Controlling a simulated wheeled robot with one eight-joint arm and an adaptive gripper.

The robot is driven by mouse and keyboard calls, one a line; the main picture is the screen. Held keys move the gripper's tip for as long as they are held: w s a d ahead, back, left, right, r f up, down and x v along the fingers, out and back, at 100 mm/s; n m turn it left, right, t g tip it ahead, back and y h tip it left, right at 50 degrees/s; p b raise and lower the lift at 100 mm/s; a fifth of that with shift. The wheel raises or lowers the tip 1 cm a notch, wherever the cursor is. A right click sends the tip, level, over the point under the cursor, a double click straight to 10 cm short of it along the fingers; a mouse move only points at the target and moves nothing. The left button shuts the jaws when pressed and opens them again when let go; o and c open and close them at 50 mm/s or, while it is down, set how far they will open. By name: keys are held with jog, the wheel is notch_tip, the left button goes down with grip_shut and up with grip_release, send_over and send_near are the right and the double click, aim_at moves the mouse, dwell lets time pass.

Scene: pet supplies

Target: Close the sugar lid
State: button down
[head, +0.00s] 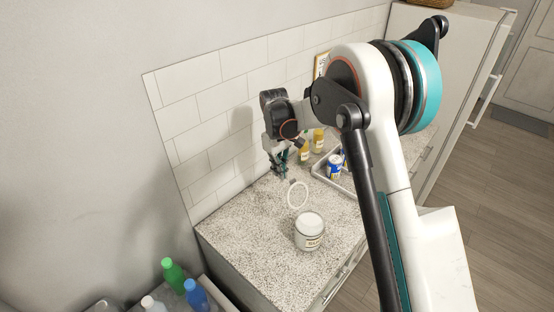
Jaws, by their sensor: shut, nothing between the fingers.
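The sugar jar (309,239) is a white round canister with a dark-lettered label on its front, standing upright on the speckled counter. Its lid (291,203) shows as a pale ring raised behind the jar, open and tilted up off the mouth. Whether the lid touches the jar's back rim is hard to tell. My gripper (281,174) points down over the counter, behind and to the left of the lid, near the tiled wall. It is shut and empty, apart from the lid in the picture.
A grey tray (319,174) behind the jar to the right holds a blue can (334,167). Yellow bottles (304,152) stand near the wall. Green (173,273) and blue (195,294) bottles are at lower left. Counter left of the jar is clear.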

jog(key=shift+s+d+r, duration=0.4)
jog(key=shift+s+d, duration=0.05)
jog(key=shift+s, duration=0.1)
jog(key=shift+s+d+r, duration=0.35)
jog(key=shift+s+d, duration=0.1)
jog(key=shift+s, duration=0.1)
jog(key=shift+s, duration=0.1)
jog(key=shift+d+r, duration=0.1)
jog(key=shift+s+d+r+t+y, duration=0.15)
jog(key=shift+s+r+t+y, duration=0.05)
jog(key=shift+s+t+y, duration=0.1)
